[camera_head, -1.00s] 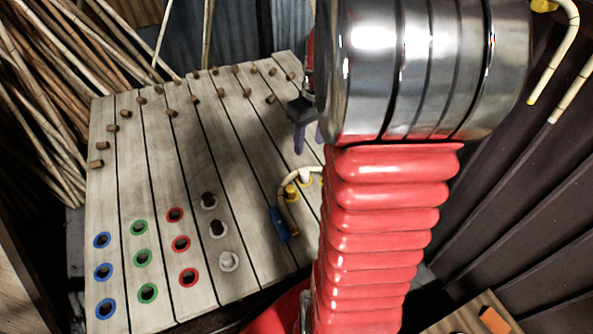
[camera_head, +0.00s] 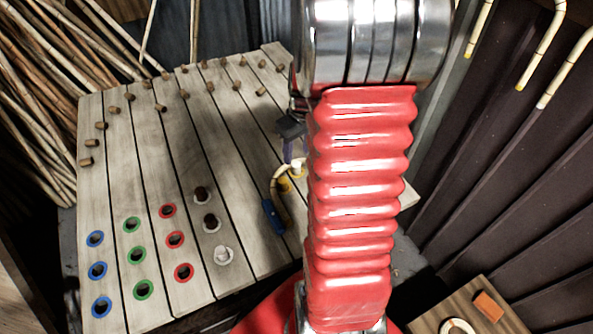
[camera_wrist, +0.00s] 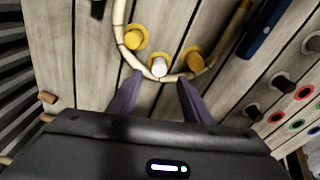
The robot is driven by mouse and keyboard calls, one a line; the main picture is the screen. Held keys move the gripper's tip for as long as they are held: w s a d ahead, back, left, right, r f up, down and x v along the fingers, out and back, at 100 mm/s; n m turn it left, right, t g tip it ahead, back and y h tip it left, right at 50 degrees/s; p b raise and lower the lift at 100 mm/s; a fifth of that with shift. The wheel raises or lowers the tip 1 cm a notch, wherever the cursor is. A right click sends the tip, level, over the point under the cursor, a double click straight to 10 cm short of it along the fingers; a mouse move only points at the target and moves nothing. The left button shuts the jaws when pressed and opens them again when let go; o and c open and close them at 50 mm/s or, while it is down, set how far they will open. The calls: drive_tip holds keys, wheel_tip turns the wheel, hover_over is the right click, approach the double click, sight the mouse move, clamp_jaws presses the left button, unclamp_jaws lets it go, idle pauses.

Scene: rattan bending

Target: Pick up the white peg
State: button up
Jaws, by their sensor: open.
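A bent rattan cane (camera_wrist: 123,20) curves around these pegs and passes on the gripper's side of the white peg. My gripper (camera_wrist: 159,88) has its purple fingers apart, one to each side of the white peg's line, with nothing between them. In the head view my gripper (camera_head: 289,150) is just above the peg group, partly hidden by my arm. The cane (camera_head: 277,180) shows there too.
Dark pegs (camera_head: 202,194) and blue, green and red ringed holes (camera_head: 132,224) lie at the board's near left. Several short wooden pegs (camera_head: 161,108) stand at the back. A side table (camera_head: 450,318) is at lower right.

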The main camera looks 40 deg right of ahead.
sight(296, 164)
drive_tip(key=shift+f, duration=0.2)
drive_tip(key=shift+w+d+f, duration=0.1)
drive_tip(key=shift+w+f, duration=0.05)
drive_tip(key=shift+f, duration=1.1)
drive_tip(key=shift+w+d+f, duration=0.1)
drive_tip(key=shift+f, duration=1.15)
drive_tip(key=shift+c, duration=0.3)
drive_tip(key=shift+a, duration=0.1)
clamp_jaws()
